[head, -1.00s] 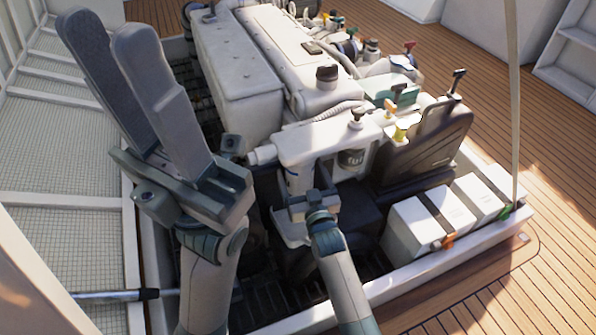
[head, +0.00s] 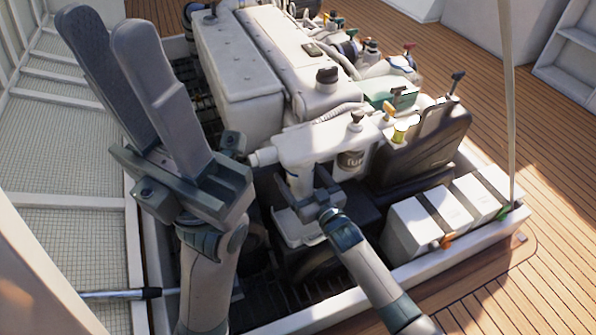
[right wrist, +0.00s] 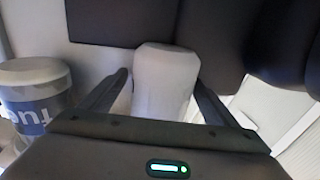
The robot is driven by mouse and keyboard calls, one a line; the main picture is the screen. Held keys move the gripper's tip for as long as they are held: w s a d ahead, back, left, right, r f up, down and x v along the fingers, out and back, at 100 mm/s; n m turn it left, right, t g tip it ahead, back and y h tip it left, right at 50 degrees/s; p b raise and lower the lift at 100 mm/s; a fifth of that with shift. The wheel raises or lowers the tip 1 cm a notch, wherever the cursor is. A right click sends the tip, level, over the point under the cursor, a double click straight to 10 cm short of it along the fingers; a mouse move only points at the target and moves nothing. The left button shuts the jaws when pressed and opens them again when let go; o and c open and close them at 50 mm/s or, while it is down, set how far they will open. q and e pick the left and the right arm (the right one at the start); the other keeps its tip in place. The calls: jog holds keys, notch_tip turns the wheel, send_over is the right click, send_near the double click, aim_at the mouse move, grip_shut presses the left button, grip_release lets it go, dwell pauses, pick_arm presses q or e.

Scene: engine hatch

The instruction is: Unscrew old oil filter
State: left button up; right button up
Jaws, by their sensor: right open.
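In the right wrist view, a plain white rounded cylinder (right wrist: 165,78), which looks like the old oil filter, stands between the two fingers of my right gripper (right wrist: 160,82). The fingers are open on either side of it; I cannot tell whether either touches it. In the head view the white cylinder (head: 299,180) shows below the engine's white front housing, with my right gripper (head: 316,190) at it and partly hiding it. My left gripper (head: 106,28) is raised at the left, its long fingers apart and empty, away from the engine.
A black case (head: 425,145) and several white boxes (head: 412,228) stand to the right. A white tray (head: 298,228) lies below the cylinder.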

jog(key=shift+n+g+y, duration=0.4)
jog(key=shift+n+y, duration=0.2)
jog(key=shift+y, duration=0.1)
jog(key=shift+d+f+y, duration=0.1)
jog(key=shift+y, duration=0.3)
jog(key=shift+n+g+y+b, duration=0.6)
jog(key=shift+n+g+y, duration=0.2)
jog(key=shift+n+g, duration=0.1)
jog(key=c, duration=1.7)
jog(key=shift+a+r+m+t+h+p, duration=0.3)
jog(key=shift+m+t+h+p, duration=0.1)
jog(key=shift+p, duration=0.2)
jog(key=shift+d+m+t+h+p, duration=0.15)
jog(key=shift+m+t+h+p, duration=0.5)
jog(key=shift+h, duration=0.25)
jog(key=shift+w+d+f+m+t+h, duration=0.1)
jog(key=shift+d+m+t+h, duration=0.15)
jog(key=shift+m+h, duration=0.15)
